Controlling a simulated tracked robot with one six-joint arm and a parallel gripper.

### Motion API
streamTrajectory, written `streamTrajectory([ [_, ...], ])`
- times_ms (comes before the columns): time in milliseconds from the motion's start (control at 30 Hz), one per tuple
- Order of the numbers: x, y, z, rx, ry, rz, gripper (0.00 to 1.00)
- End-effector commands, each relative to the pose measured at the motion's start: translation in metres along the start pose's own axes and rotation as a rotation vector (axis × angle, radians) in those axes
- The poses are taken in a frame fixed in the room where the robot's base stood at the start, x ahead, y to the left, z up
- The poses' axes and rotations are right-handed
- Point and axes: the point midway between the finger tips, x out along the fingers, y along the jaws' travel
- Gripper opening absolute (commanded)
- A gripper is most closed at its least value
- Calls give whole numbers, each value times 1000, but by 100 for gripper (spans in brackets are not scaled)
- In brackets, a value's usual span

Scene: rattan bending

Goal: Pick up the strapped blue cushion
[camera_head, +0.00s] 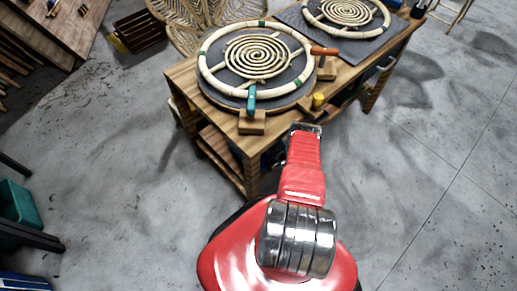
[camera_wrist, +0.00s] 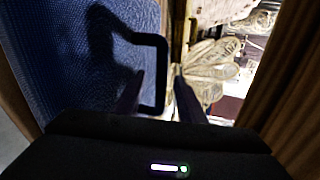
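The blue cushion (camera_wrist: 60,50) fills the left of the wrist view, a woven blue surface standing close to my gripper. A dark strap loop (camera_wrist: 162,70) stands out at its right edge, and a shadow falls on the blue face. My gripper (camera_wrist: 158,95) has its two dark fingers apart, with the lower part of the loop between them as seen here. Whether the fingers touch the loop cannot be told. In the head view only a small dark blue patch shows under the table beside my arm; my gripper is hidden there.
Wooden uprights flank the wrist view, one at right (camera_wrist: 295,90). A teal bin (camera_head: 18,205) is at far left. Grey floor is open on the right.

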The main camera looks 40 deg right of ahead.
Motion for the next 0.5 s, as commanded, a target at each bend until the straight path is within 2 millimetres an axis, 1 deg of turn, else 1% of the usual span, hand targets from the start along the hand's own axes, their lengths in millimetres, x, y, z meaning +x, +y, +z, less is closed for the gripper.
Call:
streamTrajectory([
  [133,0,0,0,0,0,0,37],
  [167,0,0,0,0,0,0,35],
  [500,0,0,0,0,0,0,11],
])
